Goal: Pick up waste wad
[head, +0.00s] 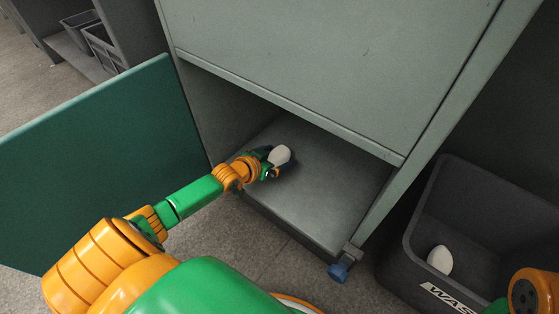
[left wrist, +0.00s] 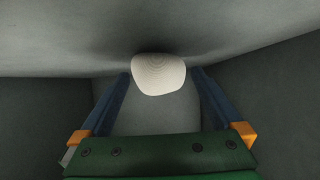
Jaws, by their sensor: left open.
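A white, rounded waste wad (head: 280,155) lies on the grey floor of the open cabinet compartment. It also shows in the left wrist view (left wrist: 158,74), ahead of the fingertips and centred between them. My left gripper (head: 275,164) reaches into the compartment and is right at the wad. In the left wrist view its two blue fingers (left wrist: 160,82) stand apart, one on each side of the wad's near end. I see a small gap on each side. A second white wad (head: 440,260) lies in the dark waste bin (head: 424,222) at the right.
The compartment floor (head: 325,195) is clear right of the wad. A green door (head: 105,160) stands open at the left. The cabinet's upper panel (head: 310,60) overhangs the opening. A blue-tipped latch (head: 338,271) sticks out at the front right corner.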

